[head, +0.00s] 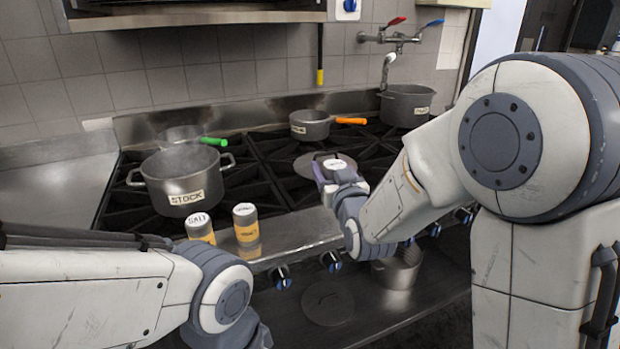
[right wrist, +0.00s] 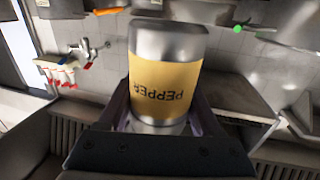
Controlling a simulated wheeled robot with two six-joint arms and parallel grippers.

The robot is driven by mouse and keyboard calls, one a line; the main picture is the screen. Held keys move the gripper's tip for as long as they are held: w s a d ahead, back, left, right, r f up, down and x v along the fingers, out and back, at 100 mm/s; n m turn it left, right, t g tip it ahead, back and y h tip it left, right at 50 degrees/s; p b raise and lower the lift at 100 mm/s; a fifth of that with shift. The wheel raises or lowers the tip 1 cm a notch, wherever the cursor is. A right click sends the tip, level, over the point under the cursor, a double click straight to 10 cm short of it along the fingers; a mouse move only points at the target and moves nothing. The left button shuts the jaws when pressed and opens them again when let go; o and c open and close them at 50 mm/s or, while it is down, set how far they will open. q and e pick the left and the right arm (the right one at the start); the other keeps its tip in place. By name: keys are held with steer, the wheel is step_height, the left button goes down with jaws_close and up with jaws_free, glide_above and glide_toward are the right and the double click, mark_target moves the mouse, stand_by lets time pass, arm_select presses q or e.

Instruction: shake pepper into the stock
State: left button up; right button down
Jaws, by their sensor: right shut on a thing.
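The stock pot (head: 185,180), a grey two-handled pot labelled STOCK, stands on the stove's left side. Its inside looks hazy, as if steaming. My right gripper (right wrist: 160,125) is shut on the pepper shaker (right wrist: 165,75), which has a yellow PEPPER label and metal ends. In the head view the shaker's white top (head: 336,163) faces up, so it looks roughly upright, held over the stove front to the right of the stock pot and apart from it. My right arm hides most of its body. My left arm shows at lower left; its gripper is out of view.
The salt shaker (head: 200,229) and another yellow-labelled shaker (head: 246,224) stand on the front ledge. A pan with a green handle (head: 214,141) is behind the stock pot. An orange-handled saucepan (head: 309,125) and a larger pot (head: 406,105) stand at the back.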

steer(key=r+p, duration=0.1)
steer(key=r, duration=0.1)
steer(key=r+p, duration=0.1)
steer(key=d+r+p, duration=0.1)
steer(key=r, duration=0.1)
steer(key=shift+s+r, duration=0.15)
steer(key=shift+r, duration=0.2)
steer(key=shift+f, duration=0.1)
